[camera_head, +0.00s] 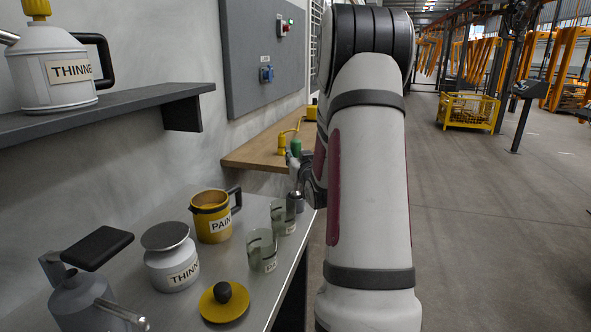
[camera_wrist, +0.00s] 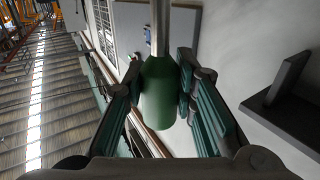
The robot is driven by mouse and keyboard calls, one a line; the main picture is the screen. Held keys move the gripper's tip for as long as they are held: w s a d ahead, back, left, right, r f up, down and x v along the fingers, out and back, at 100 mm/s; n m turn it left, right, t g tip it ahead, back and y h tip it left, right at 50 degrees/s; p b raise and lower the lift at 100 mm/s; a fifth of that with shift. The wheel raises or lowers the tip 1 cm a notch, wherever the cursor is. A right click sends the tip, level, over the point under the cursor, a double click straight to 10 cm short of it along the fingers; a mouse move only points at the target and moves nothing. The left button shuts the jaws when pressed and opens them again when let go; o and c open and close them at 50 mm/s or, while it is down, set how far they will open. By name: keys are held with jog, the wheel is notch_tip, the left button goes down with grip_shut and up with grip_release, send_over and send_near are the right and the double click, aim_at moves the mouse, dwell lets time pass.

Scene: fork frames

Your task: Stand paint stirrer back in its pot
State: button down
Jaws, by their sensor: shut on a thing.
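The paint stirrer's green handle (camera_wrist: 158,95) is between the fingers of my gripper (camera_wrist: 160,75) in the wrist view. Its metal shaft (camera_wrist: 160,25) runs off the top edge of that view, so its far end is hidden. The yellow pot (camera_head: 211,216), labelled PAINT, stands upright on the grey table with a dark handle on its right. In the head view my gripper (camera_head: 297,172) is beyond and to the right of the pot, partly behind my arm. A small green piece shows just above it; I cannot tell whether it is the stirrer.
A yellow lid with a black knob (camera_head: 223,301) lies at the front of the grey table. Two glass jars (camera_head: 262,251) (camera_head: 283,217) stand right of the pot, a grey thinner can (camera_head: 171,262) left. A shelf (camera_head: 100,113) carries another thinner can. A wooden bench (camera_head: 262,148) is behind.

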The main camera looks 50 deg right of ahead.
jog(key=shift+f, duration=1.8)
jog(key=c, duration=1.3)
grip_release()
jog(key=shift+f+b, duration=0.1)
jog(key=shift+b, duration=0.2)
